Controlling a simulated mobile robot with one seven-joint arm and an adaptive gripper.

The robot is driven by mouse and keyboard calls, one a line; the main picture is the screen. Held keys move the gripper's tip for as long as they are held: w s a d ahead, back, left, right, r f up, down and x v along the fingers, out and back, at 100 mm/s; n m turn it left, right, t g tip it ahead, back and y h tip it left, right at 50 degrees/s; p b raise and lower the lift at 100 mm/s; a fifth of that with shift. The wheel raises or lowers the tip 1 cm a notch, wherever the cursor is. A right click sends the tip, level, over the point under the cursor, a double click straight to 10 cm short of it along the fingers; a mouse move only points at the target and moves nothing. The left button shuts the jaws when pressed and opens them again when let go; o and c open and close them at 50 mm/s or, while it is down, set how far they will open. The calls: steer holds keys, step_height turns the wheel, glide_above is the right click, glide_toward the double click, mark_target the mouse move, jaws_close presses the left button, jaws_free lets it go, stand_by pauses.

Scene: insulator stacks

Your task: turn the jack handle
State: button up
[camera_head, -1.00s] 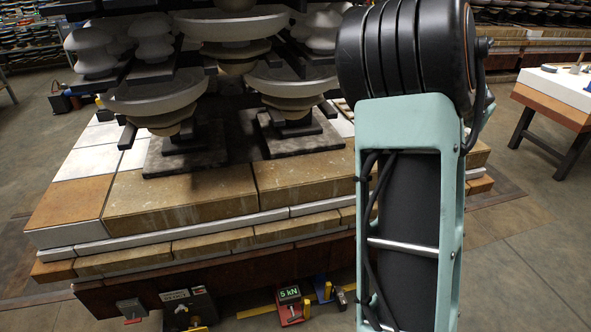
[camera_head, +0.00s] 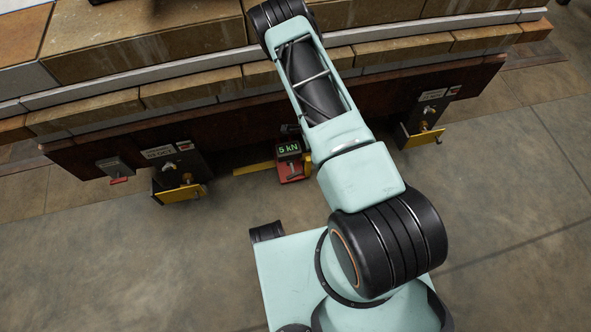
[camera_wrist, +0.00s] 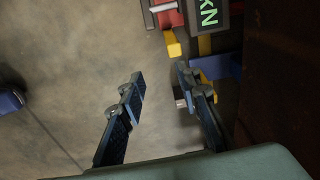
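In the head view a red unit (camera_head: 291,171) with a green "5 kN" readout (camera_head: 288,149) stands on the floor beside the dark beam. In the wrist view the red unit (camera_wrist: 167,14) shows at the top with a silver bar (camera_wrist: 162,6) on it, and its readout (camera_wrist: 209,12) is partly cut off. A blue part (camera_wrist: 220,66) and a small metallic cylinder (camera_wrist: 181,98) lie by my right finger; I cannot tell whether either is the jack handle. My gripper (camera_wrist: 160,75) is open, with bare floor visible between its fingers. In the head view my arm hides it.
The dark beam (camera_head: 230,130) runs under the brick-like stack. A yellow bracket (camera_head: 181,194) with a brass fitting stands left, another (camera_head: 423,135) right. The floor (camera_head: 500,210) at right is clear.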

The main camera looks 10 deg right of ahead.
glide_above(299, 172)
step_height(299, 172, down, 4)
steer(key=r, duration=0.1)
steer(key=shift+s+f+m+y+b, duration=0.1)
steer(key=shift+f+m+y+b, duration=0.25)
steer(key=shift+f, duration=0.25)
step_height(299, 172, down, 10)
steer(key=b, duration=0.4)
steer(key=shift+r, duration=0.1)
jaws_close()
